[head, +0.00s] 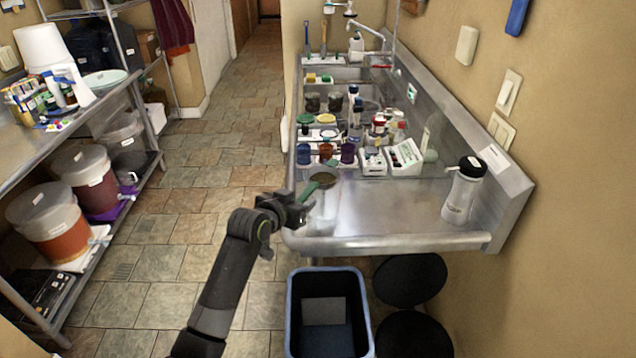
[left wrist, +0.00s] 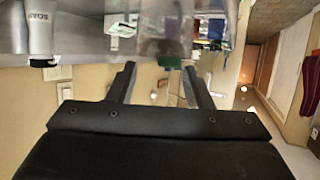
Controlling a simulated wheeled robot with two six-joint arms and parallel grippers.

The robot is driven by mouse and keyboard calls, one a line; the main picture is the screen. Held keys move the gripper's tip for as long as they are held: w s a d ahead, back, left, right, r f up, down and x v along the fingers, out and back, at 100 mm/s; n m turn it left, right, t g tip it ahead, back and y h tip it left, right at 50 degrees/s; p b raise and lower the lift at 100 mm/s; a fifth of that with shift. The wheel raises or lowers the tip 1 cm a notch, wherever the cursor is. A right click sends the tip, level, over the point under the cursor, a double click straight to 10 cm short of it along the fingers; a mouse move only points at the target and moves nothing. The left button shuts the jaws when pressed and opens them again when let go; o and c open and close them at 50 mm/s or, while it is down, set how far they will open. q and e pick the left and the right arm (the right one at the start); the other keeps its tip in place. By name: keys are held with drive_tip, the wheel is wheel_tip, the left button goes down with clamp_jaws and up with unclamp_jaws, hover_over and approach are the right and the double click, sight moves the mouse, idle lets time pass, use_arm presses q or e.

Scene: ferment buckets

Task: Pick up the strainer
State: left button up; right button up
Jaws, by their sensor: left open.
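The strainer (head: 323,178) lies at the near left corner of the steel sink counter, with a dark round mesh and a green handle pointing toward the counter's left edge. My left gripper (head: 299,207) is at that edge, close to the handle's end, and looks empty. In the left wrist view its two fingers (left wrist: 160,78) are spread apart, and a green piece, likely the strainer's handle (left wrist: 170,62), shows just beyond and between the tips. Contact cannot be told. My right gripper is not in view.
The steel counter (head: 390,215) has free room right of the strainer, up to a white bottle (head: 463,190). Jars and boxes crowd behind it. A blue-rimmed bin (head: 364,293) and dark round lids (head: 410,280) are below. Shelves with buckets (head: 48,222) stand at the left.

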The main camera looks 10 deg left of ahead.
sight(304, 195)
use_arm(q)
drive_tip(key=shift+w, duration=0.4)
drive_tip(key=x, duration=0.1)
drive_tip(key=p+x, duration=0.1)
drive_tip(key=shift+w+a+f, duration=0.15)
drive_tip(key=shift+w+a, duration=0.05)
drive_tip(key=shift+w, duration=0.2)
drive_tip(key=shift+w+d+f+p, duration=0.2)
drive_tip(key=shift+w+f+p, duration=0.15)
drive_tip(key=shift+w, duration=0.25)
drive_tip(key=shift+c, duration=0.2)
clamp_jaws()
